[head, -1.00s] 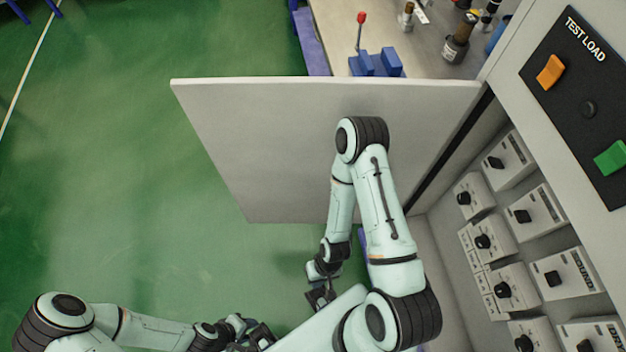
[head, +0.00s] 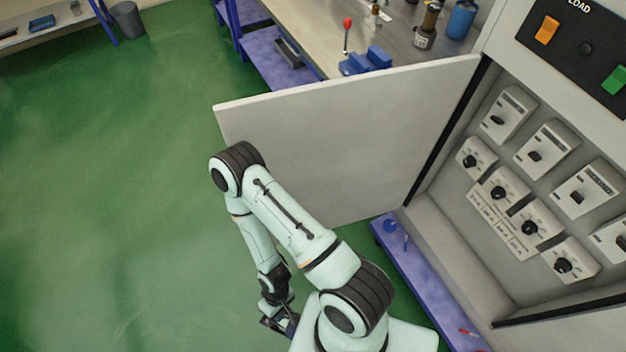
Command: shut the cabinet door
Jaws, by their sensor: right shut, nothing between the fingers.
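The cabinet door (head: 350,135) is a pale grey panel standing wide open, hinged at the left edge of the cabinet (head: 465,245). Its inner face is towards me and the cabinet's inside is exposed. My right arm is in front of the door, its elbow overlapping the door's lower left part in the picture. My right gripper (head: 279,322) hangs low, left of the cabinet and below the door in the picture. It is shut and empty, and looks apart from the door. My left gripper is out of view.
Inside the cabinet are several grey modules with black knobs (head: 529,227). A panel with orange and green switches (head: 545,30) is above. A workbench (head: 400,45) with a blue vise (head: 365,60) stands behind the door. The green floor at left is clear.

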